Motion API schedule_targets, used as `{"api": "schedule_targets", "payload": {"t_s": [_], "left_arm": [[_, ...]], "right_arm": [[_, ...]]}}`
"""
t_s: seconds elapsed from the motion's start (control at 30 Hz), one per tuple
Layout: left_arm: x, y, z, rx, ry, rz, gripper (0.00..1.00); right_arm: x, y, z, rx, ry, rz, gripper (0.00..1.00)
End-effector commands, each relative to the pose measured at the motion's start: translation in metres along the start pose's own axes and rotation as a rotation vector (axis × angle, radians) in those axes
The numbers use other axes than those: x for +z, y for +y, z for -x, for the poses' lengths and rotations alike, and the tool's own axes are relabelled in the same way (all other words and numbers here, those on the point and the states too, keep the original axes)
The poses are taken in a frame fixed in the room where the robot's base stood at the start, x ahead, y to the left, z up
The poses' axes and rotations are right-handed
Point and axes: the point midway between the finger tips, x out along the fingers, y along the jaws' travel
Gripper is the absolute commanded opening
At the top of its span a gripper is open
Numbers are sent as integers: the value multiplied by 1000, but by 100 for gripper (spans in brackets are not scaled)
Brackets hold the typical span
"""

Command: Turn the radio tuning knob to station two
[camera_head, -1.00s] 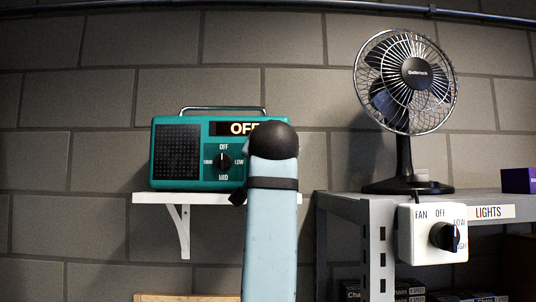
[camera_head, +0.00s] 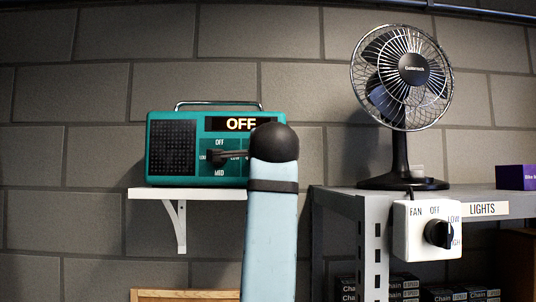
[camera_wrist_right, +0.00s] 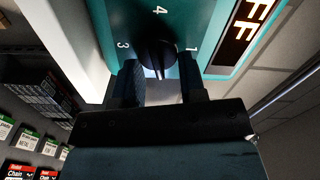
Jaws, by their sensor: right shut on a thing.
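The teal radio (camera_head: 172,150) stands on a white wall shelf and its display (camera_head: 240,124) reads OFF. My right arm covers the right part of its front in the head view. In the right wrist view, the black tuning knob (camera_wrist_right: 152,50) has 4 above it, 3 to its left and 1 to its right. My right gripper (camera_wrist_right: 158,88) is shut on this knob, one finger on each side. The knob's white line points down in that view, away from 4; any number there is hidden. My left gripper is not in view.
A second radio dial with OFF, LOW and MED labels is partly covered by a dark shape. The white shelf (camera_head: 145,193) lies under the radio. A fan (camera_head: 400,80) and a white switch box (camera_head: 410,235) are at the grey rack on the right.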

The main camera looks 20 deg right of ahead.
Motion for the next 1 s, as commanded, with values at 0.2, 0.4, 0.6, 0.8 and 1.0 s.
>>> {"api": "schedule_targets", "payload": {"t_s": [0.2, 0.4, 0.6, 0.8, 1.0], "left_arm": [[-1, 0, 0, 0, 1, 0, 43], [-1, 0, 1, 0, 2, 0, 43], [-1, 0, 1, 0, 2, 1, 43], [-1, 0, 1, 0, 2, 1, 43], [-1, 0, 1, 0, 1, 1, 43]], "right_arm": [[0, 1, 0, -1, 1, -95, 14], [0, 2, 0, -1, 0, -138, 14], [0, 2, 0, -1, 0, -148, 14], [0, 2, 0, -1, 0, -147, 14], [0, 2, 0, 0, 0, -147, 62]]}}
